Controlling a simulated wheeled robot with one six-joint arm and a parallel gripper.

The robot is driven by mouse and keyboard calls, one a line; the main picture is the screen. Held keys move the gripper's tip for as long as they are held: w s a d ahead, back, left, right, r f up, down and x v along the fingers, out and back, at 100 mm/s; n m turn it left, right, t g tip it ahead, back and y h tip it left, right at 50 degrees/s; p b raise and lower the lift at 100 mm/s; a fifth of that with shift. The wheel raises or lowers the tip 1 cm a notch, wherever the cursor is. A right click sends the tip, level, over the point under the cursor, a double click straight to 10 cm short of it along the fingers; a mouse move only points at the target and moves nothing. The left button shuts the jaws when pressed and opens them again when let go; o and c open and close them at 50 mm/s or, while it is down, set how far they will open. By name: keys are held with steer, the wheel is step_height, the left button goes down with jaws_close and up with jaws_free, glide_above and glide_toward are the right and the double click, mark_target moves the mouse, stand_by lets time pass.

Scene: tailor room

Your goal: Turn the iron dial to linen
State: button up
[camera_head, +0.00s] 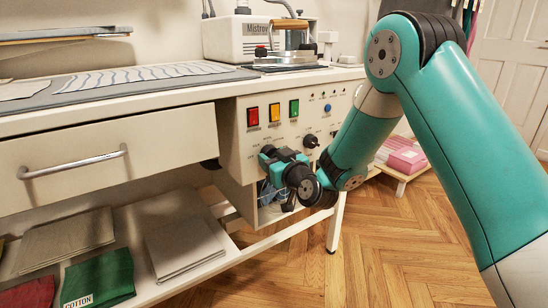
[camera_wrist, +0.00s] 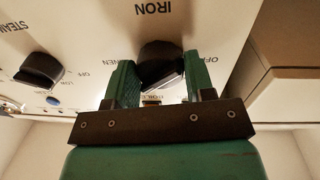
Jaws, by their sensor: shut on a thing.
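The iron dial (camera_wrist: 160,58) is a black round knob on the cream control panel (camera_wrist: 90,38), under the word IRON, which appears upside down in the wrist view. My gripper (camera_wrist: 158,75) has its two green fingers on either side of the dial and is shut on it. Part of a label ending in NEN shows left of the dial, and OF shows at its right; the fingers cover other marks. I cannot tell which setting the dial points to. In the head view my gripper (camera_head: 274,153) is at the lower left of the panel and hides the dial.
The steam dial (camera_wrist: 40,70) is beside it; it also shows in the head view (camera_head: 311,141). Red, yellow and green switches (camera_head: 274,112) sit above my gripper. A drawer (camera_head: 110,158) is at left, with folded cloths on the shelf below.

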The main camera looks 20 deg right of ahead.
steer(key=m+p, duration=0.1)
steer(key=m, duration=0.3)
steer(key=shift+r, duration=0.1)
steer(key=shift+a+m+g+p, duration=0.1)
steer(key=shift+m+g+p, duration=0.2)
steer(key=shift+m+p, duration=0.95)
steer(key=shift+m+b, duration=0.45)
steer(key=shift+m, duration=0.2)
steer(key=o, duration=0.9)
steer(key=shift+s, duration=0.15)
